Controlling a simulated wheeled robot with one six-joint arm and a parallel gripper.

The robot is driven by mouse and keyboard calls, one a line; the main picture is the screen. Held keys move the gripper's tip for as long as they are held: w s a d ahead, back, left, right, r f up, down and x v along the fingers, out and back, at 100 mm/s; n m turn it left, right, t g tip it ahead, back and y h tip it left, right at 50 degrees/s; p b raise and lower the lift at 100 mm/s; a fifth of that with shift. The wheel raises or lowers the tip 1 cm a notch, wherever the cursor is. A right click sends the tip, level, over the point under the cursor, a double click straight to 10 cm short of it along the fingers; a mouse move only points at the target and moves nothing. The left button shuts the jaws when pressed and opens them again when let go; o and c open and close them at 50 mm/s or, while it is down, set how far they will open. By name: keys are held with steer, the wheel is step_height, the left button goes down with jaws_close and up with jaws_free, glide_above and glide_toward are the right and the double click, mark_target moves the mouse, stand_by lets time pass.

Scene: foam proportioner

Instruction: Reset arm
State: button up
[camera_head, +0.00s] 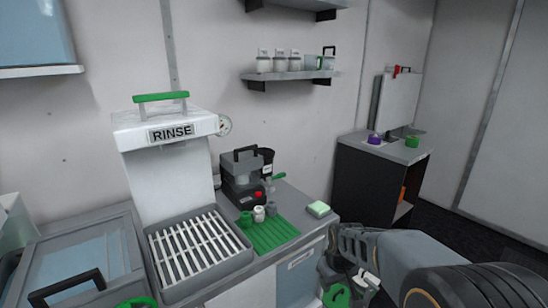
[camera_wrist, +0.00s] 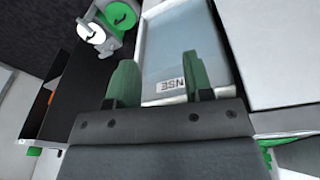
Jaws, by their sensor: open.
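My gripper (camera_wrist: 160,82) is open in the wrist view, its two green fingers apart with nothing between them. Beyond the fingers is a pale panel with an upside-down label (camera_wrist: 172,85), partly hidden by the right finger. In the head view my arm (camera_head: 395,260) comes in from the lower right and reaches in front of the right end of the counter. The fingers cannot be made out clearly there.
A green round part (camera_wrist: 120,15) and a white one (camera_wrist: 91,32) are close by at upper left. The counter holds the rinse station (camera_head: 170,130), a slatted basin (camera_head: 200,250), a dark machine (camera_head: 242,178), a green mat (camera_head: 270,236) and a sponge (camera_head: 318,209). A dark cabinet (camera_head: 370,180) stands behind.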

steer(key=s+r+m+t+p, duration=0.1)
steer(key=s+r+p, duration=0.4)
steer(key=r, duration=0.5)
steer(key=s+r+m+p, duration=0.2)
steer(key=s+r+p, duration=0.4)
steer(key=s+r, duration=0.3)
steer(key=shift+r+m+t, duration=0.4)
steer(key=shift+r, duration=0.75)
steer(key=shift+s, duration=0.1)
